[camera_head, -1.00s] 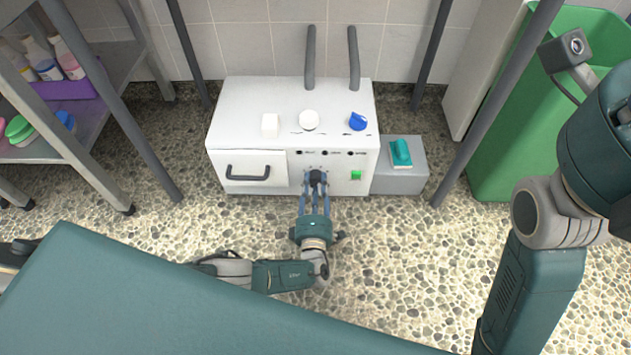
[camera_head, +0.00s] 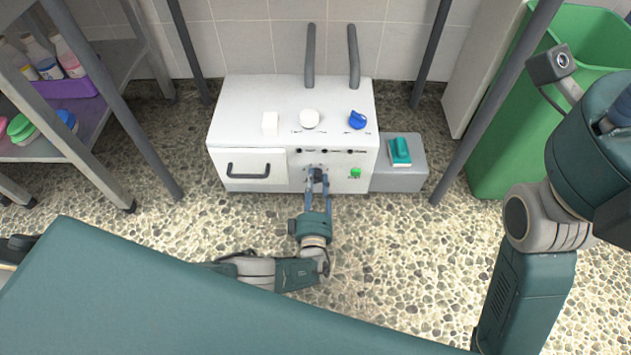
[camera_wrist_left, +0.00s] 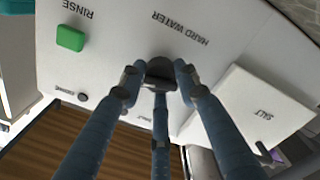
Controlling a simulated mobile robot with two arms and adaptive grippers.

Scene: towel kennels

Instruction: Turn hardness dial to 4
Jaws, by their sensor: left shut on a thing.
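The hardness dial is a small dark knob (camera_head: 317,174) on the front of the white machine (camera_head: 237,98). In the left wrist view the dark dial (camera_wrist_left: 160,70) sits beside the words HARD WATER, which appear upside down. My left gripper (camera_head: 317,182) is shut on it, with its blue-grey fingers around the knob. The left wrist view shows the fingertips (camera_wrist_left: 160,78) at the dial. The fingers hide much of the dial and its scale, so I cannot read its setting.
A green RINSE button (camera_head: 355,173) is right of the dial, and a drawer (camera_head: 247,170) is left. A blue knob (camera_head: 357,120) and white round knob (camera_head: 309,119) are on top. A green bin (camera_head: 520,150) is further right.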

